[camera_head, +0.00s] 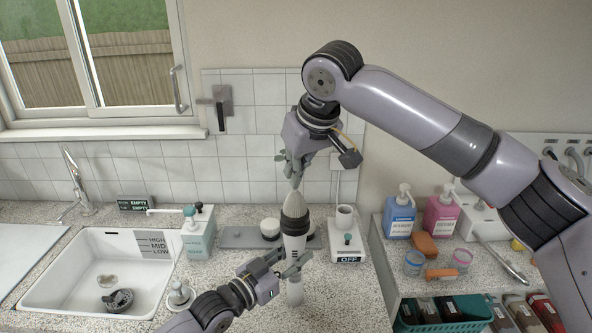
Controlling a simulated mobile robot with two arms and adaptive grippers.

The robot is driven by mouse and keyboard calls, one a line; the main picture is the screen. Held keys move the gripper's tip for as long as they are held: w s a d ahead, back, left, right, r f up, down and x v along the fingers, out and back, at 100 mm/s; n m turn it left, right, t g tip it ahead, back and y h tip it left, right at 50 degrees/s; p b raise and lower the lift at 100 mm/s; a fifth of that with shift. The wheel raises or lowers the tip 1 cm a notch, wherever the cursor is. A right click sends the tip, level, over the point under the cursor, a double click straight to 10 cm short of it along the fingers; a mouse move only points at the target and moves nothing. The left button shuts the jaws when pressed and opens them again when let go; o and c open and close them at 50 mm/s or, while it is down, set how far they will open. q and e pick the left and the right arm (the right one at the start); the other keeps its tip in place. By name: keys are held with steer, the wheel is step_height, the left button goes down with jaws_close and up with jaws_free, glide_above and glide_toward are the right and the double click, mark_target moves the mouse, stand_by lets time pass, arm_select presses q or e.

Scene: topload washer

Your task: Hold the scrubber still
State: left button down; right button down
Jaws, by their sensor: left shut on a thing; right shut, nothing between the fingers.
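The scrubber (294,228) is a tall white device with a black band and a pale pointed top. It stands upright over the counter in the middle of the view. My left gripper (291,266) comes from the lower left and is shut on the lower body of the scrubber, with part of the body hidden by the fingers. My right gripper (295,183) points down from above. It is shut and empty, with its fingertips at the pointed top; I cannot tell whether they touch it.
A white sink (60,290) with a dark object inside lies at left. A soap dispenser (197,235) stands beside it. A device labelled OFF (348,258) is just right of the scrubber. Blue (399,215) and pink (441,212) bottles and a teal basket (440,326) are at right.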

mark_target(296, 191)
steer(key=shift+f, duration=0.9)
steer(key=shift+r, duration=0.15)
steer(key=shift+r, duration=2.95)
arm_select(q)
steer(key=c, duration=1.1)
jaws_free()
steer(key=o, duration=0.5)
steer(key=shift+o, duration=0.2)
